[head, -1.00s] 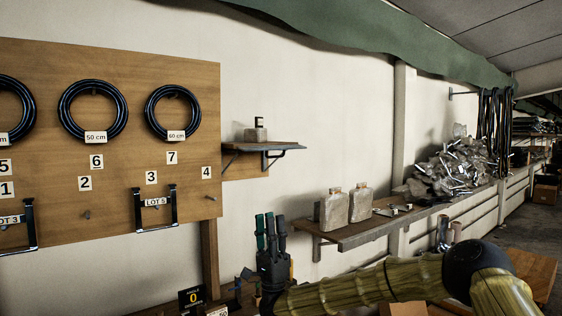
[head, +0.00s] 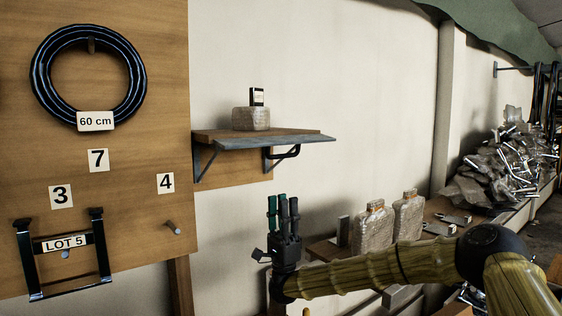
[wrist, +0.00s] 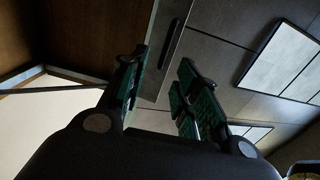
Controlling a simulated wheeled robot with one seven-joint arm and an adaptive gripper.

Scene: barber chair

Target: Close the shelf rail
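A wooden board (head: 150,60) with a cable coil (head: 88,75) and a black bracket (head: 64,262) is on the left. A longer lower shelf (head: 325,248) with wrapped bottles stands right of my gripper. The wall between has free room.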

